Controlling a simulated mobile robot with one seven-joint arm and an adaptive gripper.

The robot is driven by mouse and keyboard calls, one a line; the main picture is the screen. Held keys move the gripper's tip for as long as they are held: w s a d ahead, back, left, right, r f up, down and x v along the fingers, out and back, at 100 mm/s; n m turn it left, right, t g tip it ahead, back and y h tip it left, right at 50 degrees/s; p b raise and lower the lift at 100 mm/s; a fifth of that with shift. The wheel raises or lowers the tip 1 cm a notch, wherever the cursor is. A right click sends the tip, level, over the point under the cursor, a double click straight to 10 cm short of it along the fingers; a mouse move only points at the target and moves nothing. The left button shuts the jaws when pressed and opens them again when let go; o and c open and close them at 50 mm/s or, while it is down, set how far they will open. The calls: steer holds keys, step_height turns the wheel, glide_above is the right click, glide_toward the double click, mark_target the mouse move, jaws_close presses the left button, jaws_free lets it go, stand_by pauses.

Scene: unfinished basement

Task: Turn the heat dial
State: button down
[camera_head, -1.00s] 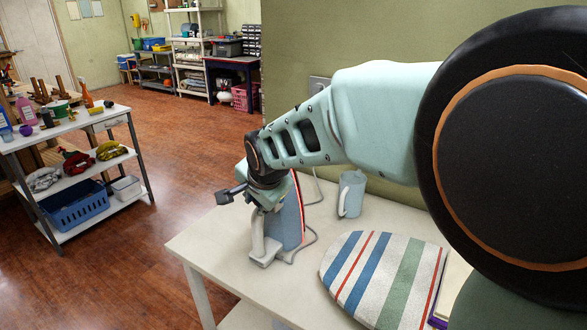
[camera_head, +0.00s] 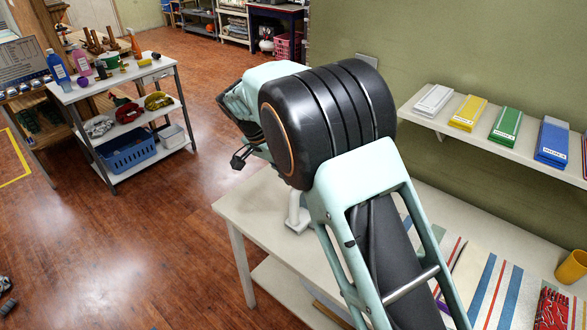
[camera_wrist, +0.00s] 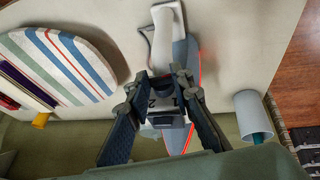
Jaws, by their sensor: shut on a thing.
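The iron (camera_wrist: 186,50) has a blue-grey body, a white handle part and a red-orange glowing edge. It stands on the pale table (camera_wrist: 240,35). The heat dial (camera_wrist: 165,100) is a light piece with dark numerals, partly hidden between my fingers. My gripper (camera_wrist: 165,80) is in the middle of the wrist view, its two dark fingers closed in on either side of the dial. In the head view my arm hides the gripper and most of the iron; only its white part (camera_head: 298,214) shows beside the arm.
A striped ironing pad (camera_wrist: 65,62) lies on the table to one side of the iron, and a pale blue mug (camera_wrist: 253,115) to the other. A wall shelf (camera_head: 480,140) holds several coloured boxes. A cart (camera_head: 120,90) stands left, across open floor.

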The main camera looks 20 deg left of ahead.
steer(key=shift+h+p, duration=0.5)
steer(key=shift+p, duration=0.1)
steer(key=c, duration=1.7)
jaws_free()
steer(key=v, duration=1.2)
steer(key=shift+w, duration=0.2)
steer(key=shift+r, duration=0.15)
